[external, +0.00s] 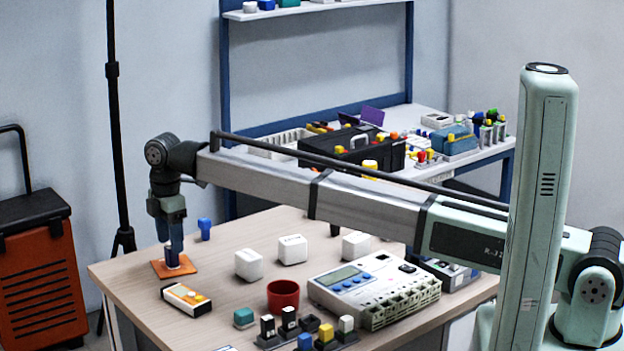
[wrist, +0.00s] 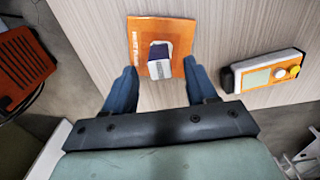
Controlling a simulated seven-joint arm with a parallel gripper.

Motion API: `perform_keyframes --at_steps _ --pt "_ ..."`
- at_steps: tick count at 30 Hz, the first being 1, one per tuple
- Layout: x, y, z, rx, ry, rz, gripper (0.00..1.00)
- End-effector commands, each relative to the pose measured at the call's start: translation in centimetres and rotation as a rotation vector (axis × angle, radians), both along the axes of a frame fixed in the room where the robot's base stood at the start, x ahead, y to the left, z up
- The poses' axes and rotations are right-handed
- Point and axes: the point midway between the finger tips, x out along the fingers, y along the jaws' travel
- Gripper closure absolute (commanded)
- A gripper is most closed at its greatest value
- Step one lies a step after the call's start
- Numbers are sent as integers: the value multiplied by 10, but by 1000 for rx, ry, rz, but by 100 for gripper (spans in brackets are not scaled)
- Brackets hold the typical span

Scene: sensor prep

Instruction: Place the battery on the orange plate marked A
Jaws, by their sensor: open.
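The orange plate (external: 158,269) lies flat near the table's far left corner; it also shows in the wrist view (wrist: 180,32), with a pale patch and small print on it. A small dark blue and white object, which looks like the battery (wrist: 160,66), stands on the plate's middle part. My gripper (wrist: 159,72) is open, with one blue finger on each side of it and visible gaps between. In the external view my gripper (external: 174,243) points down just above the plate, and the fingers partly hide the battery. The letter on the plate is too small to read.
White cubes (external: 248,265), a red cup (external: 283,296) and a large grey device (external: 374,287) stand to the right. Bare tabletop surrounds the plate.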

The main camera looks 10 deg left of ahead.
Motion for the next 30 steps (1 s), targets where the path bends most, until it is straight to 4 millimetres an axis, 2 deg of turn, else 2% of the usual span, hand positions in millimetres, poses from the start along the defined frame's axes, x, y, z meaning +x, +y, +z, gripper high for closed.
perform_keyframes --at_steps 1,6,12,19,30 --pt "0 1 12 2 -1 0 43" --pt "0 1 43 1 0 0 43" --pt "0 1 71 0 0 0 43" --pt "0 0 84 0 0 0 43" --pt "2 -1 85 1 -1 -5 43"
